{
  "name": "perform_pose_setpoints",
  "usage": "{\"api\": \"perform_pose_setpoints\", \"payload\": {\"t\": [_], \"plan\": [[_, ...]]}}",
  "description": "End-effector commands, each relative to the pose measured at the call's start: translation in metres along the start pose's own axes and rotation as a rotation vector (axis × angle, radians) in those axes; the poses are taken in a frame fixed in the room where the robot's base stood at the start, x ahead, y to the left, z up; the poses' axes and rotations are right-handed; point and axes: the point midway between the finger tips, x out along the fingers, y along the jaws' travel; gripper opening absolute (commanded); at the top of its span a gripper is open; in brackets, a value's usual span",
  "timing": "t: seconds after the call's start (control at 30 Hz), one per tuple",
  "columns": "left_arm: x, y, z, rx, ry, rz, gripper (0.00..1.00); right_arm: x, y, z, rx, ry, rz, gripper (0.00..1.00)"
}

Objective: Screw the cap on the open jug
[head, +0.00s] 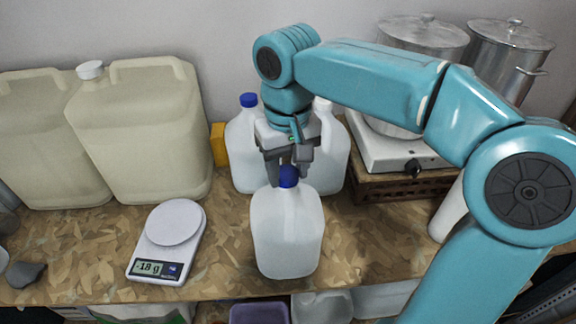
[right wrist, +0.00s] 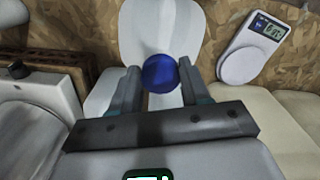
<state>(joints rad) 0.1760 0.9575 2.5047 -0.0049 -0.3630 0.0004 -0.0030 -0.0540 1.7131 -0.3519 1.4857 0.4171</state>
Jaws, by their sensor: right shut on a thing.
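A translucent white jug (head: 287,240) stands upright near the bench's front edge, in the middle of the head view. A blue cap (head: 288,178) is at its mouth; I cannot tell whether it is seated or only resting there. My right gripper (head: 288,168) comes down from above and is shut on the cap. In the right wrist view the blue cap (right wrist: 160,73) sits between the two fingers, with the jug (right wrist: 160,25) beyond it. The jug's neck is mostly hidden. My left gripper is not in view.
Two more jugs stand close behind, one with a blue cap (head: 248,100). Beige canisters (head: 140,135) stand at the left, a kitchen scale (head: 168,240) in front of them. A hotplate (head: 390,155) and steel pots (head: 510,60) are at the right. The bench between scale and jug is clear.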

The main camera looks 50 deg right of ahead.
Motion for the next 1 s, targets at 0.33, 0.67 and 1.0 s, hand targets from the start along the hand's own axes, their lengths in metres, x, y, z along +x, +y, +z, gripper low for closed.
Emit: {"api": "perform_pose_setpoints", "payload": {"t": [0.33,0.67,1.0], "plan": [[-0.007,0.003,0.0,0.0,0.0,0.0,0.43,0.001,-0.003,-0.001,0.454,-0.003,0.003,0.18],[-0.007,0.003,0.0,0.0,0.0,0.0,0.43,0.001,-0.003,-0.001,0.492,-0.003,0.003,0.18],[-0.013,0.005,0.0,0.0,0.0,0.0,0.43,0.002,-0.005,-0.003,0.942,-0.003,0.005,0.18]]}}
